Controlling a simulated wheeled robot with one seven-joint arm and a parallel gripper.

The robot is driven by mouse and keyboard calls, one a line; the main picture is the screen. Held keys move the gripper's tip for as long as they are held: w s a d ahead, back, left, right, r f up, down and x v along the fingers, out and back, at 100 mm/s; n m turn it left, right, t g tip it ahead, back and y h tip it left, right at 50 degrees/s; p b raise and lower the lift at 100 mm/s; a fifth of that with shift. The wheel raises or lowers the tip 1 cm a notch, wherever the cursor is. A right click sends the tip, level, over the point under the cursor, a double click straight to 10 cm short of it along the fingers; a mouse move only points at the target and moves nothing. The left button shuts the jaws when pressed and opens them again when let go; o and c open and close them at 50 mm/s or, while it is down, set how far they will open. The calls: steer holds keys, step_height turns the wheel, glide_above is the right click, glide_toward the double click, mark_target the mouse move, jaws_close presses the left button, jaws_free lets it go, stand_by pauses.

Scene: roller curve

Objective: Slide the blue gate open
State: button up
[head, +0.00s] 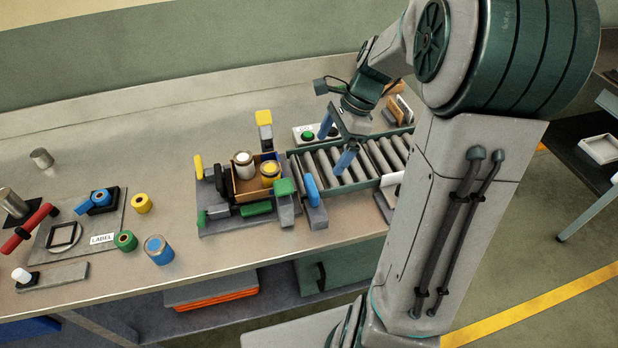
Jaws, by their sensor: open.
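The blue gate (312,190) stands at the left end of the roller conveyor (345,163). Its blue upright part sits on a grey block beside the rollers. My gripper (336,143) is above the rollers, to the right of and beyond the gate, with its blue-tipped fingers pointing down. The fingers are spread apart with nothing between them. My gripper looks apart from the gate. How the gate is guided is too small to tell.
Left of the gate stands a fixture with a wooden box (246,184) holding two cans, with yellow and green handles around it. A green button box (307,134) stands behind the rollers. A white block (391,179) is at the conveyor's front right. Coloured tape rolls lie farther left.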

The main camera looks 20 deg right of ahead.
mark_target(312, 183)
steer(key=p+x, duration=0.1)
steer(key=x, duration=1.2)
steer(key=shift+d, duration=0.1)
